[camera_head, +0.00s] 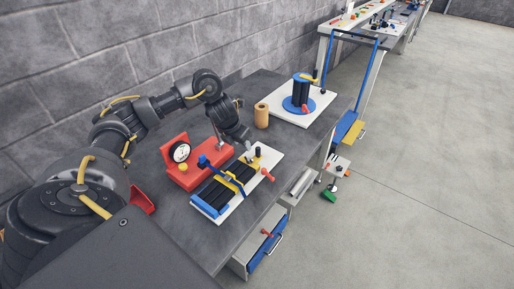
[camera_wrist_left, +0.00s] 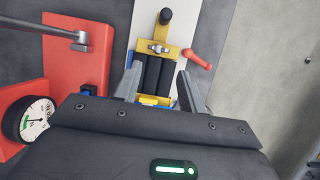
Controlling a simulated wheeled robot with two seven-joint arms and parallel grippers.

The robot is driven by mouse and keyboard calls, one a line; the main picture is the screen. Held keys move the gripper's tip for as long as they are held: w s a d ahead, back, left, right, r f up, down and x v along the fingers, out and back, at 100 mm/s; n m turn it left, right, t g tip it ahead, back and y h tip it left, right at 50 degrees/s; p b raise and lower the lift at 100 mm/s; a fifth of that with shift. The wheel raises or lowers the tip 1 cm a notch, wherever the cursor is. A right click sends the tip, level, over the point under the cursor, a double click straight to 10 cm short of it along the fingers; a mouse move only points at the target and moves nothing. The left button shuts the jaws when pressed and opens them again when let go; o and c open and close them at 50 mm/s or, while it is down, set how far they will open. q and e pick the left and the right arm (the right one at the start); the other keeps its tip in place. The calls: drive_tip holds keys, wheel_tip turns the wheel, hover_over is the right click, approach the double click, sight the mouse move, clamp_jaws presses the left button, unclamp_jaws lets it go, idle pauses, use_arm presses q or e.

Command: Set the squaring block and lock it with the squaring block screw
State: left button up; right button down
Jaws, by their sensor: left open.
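A strip fixture on a white plate (camera_head: 268,157) stands on the grey bench, with black strips (camera_head: 217,193), yellow crosspieces and a blue bar (camera_head: 222,176). At its far end is a yellow block (camera_wrist_left: 174,52) with a silver screw (camera_wrist_left: 158,47) and a black knob (camera_wrist_left: 165,16). Which part is the squaring block is not certain. A red lever (camera_wrist_left: 197,60) sticks out to the right of it. My left gripper (camera_wrist_left: 160,95) is open and empty over the black strips, its fingers either side of them in the wrist view. My right gripper is not in view.
A red stand with a dial gauge (camera_head: 180,152) is close left of the fixture. A tan cylinder (camera_head: 262,115) and a white board with a blue reel (camera_head: 300,104) stand farther back. An open drawer (camera_head: 262,246) juts from the bench front.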

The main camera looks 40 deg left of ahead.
sight(248, 158)
use_arm(q)
drive_tip(key=shift+o, duration=2.2)
drive_tip(key=shift+s+f+b, duration=0.45)
drive_tip(key=shift+s+f, duration=0.1)
drive_tip(key=shift+s, duration=0.05)
drive_tip(key=b+x, duration=0.1)
drive_tip(key=x, duration=0.3)
drive_tip(key=shift+w, duration=0.2)
drive_tip(key=x, duration=0.3)
drive_tip(key=shift+w+f, duration=0.2)
drive_tip(key=shift+w, duration=0.1)
drive_tip(key=shift+w+f, duration=0.1)
drive_tip(key=shift+f, duration=0.2)
drive_tip(key=shift+w+f, duration=0.2)
drive_tip(key=shift+f, duration=0.2)
drive_tip(key=c, duration=1)
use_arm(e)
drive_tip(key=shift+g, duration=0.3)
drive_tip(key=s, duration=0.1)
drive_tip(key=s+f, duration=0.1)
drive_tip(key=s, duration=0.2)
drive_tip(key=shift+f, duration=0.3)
